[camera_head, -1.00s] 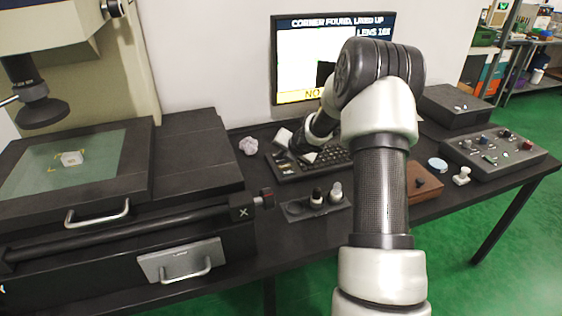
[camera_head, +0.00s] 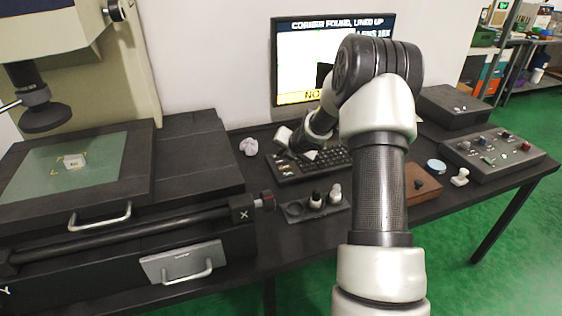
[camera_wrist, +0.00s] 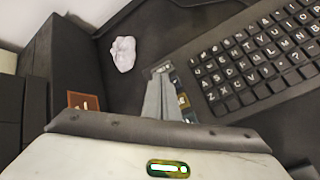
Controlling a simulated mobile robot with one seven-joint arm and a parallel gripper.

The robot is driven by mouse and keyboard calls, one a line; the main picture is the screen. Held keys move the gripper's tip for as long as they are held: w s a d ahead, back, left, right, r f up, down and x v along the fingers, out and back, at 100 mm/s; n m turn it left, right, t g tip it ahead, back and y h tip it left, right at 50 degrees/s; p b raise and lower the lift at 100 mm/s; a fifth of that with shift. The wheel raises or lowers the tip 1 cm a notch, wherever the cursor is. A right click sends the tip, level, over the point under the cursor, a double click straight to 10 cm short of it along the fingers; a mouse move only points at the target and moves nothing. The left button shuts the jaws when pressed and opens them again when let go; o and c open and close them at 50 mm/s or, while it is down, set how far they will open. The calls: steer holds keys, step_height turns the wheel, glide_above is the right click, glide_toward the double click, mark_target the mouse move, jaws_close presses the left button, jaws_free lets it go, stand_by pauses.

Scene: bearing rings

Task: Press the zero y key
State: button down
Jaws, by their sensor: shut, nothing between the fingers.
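The dark keyboard (camera_head: 333,158) lies on the table in front of the monitor, partly behind my arm. In the wrist view its letter keys (camera_wrist: 255,60) fill the right side. My gripper (camera_wrist: 162,72) is shut and empty, with its grey fingers over the left end of the keyboard. A few keys with small coloured labels (camera_wrist: 184,100) show just right of the fingers. I cannot read which one is zero y, and the fingers hide part of this area. I cannot tell whether the fingertips touch a key.
The monitor (camera_head: 297,60) stands behind the keyboard, its text partly covered by my arm. A crumpled white lump (camera_wrist: 123,53) lies left of the fingers. A measuring stage (camera_head: 120,165) stands at left. A holder with small bottles (camera_head: 295,211) sits in front; a control box (camera_head: 490,165) is at right.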

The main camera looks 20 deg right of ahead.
step_height(320, 180, up, 5)
steer(key=p, duration=0.4)
steer(key=shift+p, duration=0.35)
stand_by(0.9)
